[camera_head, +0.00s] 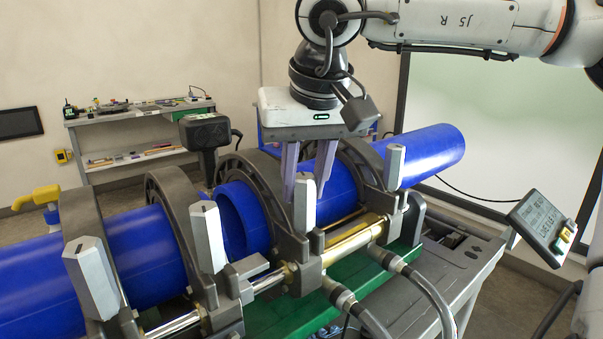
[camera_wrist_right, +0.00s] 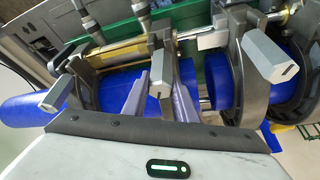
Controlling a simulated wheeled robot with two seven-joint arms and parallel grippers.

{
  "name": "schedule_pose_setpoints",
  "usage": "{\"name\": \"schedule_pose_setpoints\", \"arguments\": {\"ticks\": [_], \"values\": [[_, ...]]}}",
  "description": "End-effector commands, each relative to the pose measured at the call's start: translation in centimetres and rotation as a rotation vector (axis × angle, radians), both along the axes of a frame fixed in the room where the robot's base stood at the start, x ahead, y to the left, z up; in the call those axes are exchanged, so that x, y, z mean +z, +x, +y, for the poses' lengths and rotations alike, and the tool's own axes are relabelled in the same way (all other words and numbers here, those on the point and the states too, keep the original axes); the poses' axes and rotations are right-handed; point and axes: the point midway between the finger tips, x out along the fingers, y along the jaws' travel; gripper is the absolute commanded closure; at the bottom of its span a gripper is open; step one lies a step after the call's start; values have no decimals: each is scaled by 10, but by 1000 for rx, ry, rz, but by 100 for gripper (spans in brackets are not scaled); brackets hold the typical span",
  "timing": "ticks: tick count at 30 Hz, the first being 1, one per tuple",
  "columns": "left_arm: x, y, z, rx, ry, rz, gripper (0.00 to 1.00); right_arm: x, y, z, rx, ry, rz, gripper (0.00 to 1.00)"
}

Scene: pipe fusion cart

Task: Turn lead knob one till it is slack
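Several grey faceted clamp knobs stand on the dark clamp rings; nothing readable shows which is lead knob one. My right gripper (camera_head: 305,190) comes down from above, open, with its two pale purple fingers either side of the upper part of one middle knob (camera_head: 304,208). In the right wrist view this knob (camera_wrist_right: 160,72) shows between the fingertips of the gripper (camera_wrist_right: 163,82); I see a gap, but contact is hard to judge. The other knobs are front left (camera_head: 91,277), left middle (camera_head: 207,238) and far right (camera_head: 394,167). My left gripper is not in view.
Blue pipes (camera_head: 425,155) run through the clamp rings (camera_head: 170,195), with a gap between their ends. A brass cylinder (camera_head: 350,237) and hoses (camera_head: 425,290) lie in front. A dark boxy device (camera_head: 205,131) stands behind. A display (camera_head: 540,226) is at right.

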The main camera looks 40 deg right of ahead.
Motion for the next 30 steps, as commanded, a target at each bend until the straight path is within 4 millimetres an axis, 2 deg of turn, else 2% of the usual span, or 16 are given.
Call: {"name": "schedule_pose_setpoints", "arguments": {"ticks": [3,7,12,16,24,30], "values": [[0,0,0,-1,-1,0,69,0,0,0,0,0,0,97],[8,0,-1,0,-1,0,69,3,0,0,46,3,1,97],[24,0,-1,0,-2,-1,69,4,-1,0,192,5,1,97],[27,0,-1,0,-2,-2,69,1,0,1,254,4,1,97],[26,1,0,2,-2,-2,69,0,0,0,263,3,1,97],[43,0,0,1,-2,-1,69,4,0,0,387,8,0,97]]}}
